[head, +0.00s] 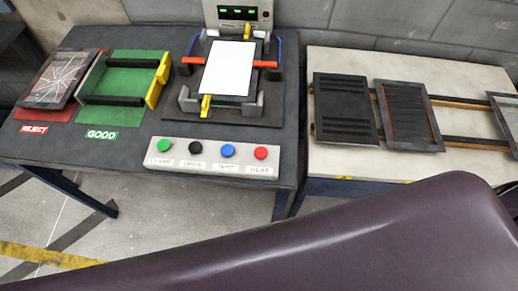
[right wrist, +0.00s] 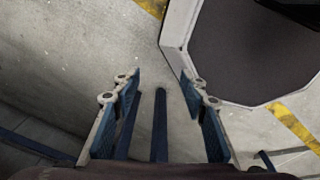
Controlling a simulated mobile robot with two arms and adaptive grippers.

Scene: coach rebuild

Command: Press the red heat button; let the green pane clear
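The red button (head: 261,152) sits at the right end of a white button strip (head: 213,169), above a label that seems to read HEAT. Green, black and blue buttons stand left of it. A pane (head: 228,68) lies in the clamp fixture behind the strip; it looks plain white, and I see no green on it. My right gripper (right wrist: 160,92) shows in the right wrist view, open and empty, with floor behind its fingers. It is not seen in the head view, so its distance from the button cannot be told. My left gripper is in neither view.
A display box (head: 238,13) with green readouts stands behind the fixture. Left are a green GOOD holder (head: 120,113) and a red REJECT spot with a cracked pane (head: 66,80). A pale table (head: 350,163) at right bears dark panels on rails. A large purple surface blocks the bottom.

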